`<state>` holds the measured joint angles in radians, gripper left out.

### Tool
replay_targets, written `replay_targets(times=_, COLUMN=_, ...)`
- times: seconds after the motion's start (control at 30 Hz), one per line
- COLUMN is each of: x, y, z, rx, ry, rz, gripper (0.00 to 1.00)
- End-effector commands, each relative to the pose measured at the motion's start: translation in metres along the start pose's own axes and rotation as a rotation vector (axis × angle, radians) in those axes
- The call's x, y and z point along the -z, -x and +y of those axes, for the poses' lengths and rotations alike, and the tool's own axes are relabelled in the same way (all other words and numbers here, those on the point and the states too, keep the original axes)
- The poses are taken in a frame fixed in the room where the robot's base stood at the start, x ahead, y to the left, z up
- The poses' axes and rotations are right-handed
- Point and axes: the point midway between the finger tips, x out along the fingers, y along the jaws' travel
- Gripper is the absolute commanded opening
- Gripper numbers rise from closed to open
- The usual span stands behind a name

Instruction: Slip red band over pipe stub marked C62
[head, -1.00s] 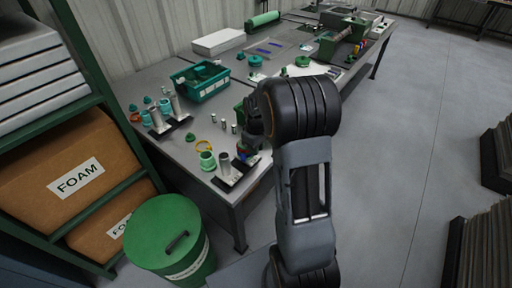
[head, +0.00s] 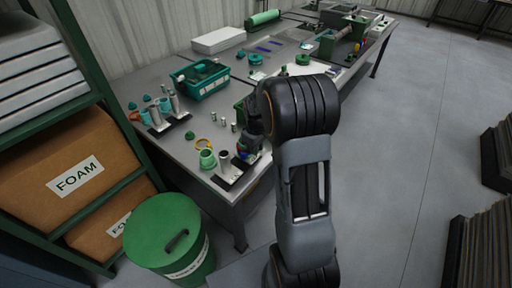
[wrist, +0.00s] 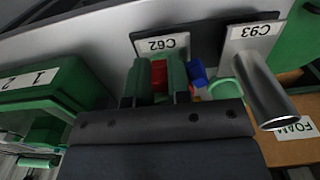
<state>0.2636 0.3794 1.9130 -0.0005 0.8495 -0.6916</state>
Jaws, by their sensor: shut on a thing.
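My gripper (wrist: 157,82) is shut on the red band (wrist: 159,74), which shows between the green fingers in the wrist view. It is in front of the white C62 plate (wrist: 160,45), which appears upside down. The C62 stub itself is hidden behind the fingers and band. In the head view my gripper (head: 249,146) is low over the right end of the front black base (head: 224,184). I cannot tell whether the band is around the stub. The bare metal C93 stub (wrist: 266,92) stands beside it, and also shows in the head view (head: 224,160).
A blue thing (wrist: 197,73) lies just right of the fingers in the wrist view. A green fitting (head: 207,159), a yellow ring (head: 205,143) and another base with stubs (head: 172,126) are nearby. A teal crate (head: 202,82) stands farther back. A green bin (head: 160,245) stands below the table edge.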

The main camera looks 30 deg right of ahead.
Motion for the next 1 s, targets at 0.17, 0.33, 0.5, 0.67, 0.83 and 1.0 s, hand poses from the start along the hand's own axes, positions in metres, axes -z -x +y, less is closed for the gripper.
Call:
replay_targets(times=0.17, x=0.0, y=-0.001, z=0.0, rx=0.0, ry=0.0, rz=0.0, gripper=0.0)
replay_targets(times=0.33, x=-0.0001, y=-0.0038, z=-0.0001, rx=0.0, ry=0.0, rz=0.0, gripper=0.0)
replay_targets(times=0.5, x=-0.0001, y=-0.004, z=-0.0001, rx=0.0, ry=0.0, rz=0.0, gripper=0.0)
replay_targets(times=0.67, x=-0.0001, y=-0.004, z=-0.0001, rx=0.0, ry=0.0, rz=0.0, gripper=0.25)
replay_targets(times=0.83, x=-0.0001, y=-0.004, z=-0.0001, rx=0.0, ry=0.0, rz=0.0, gripper=0.41)
replay_targets(times=1.0, x=-0.0001, y=-0.004, z=-0.0001, rx=0.0, ry=0.0, rz=0.0, gripper=0.48)
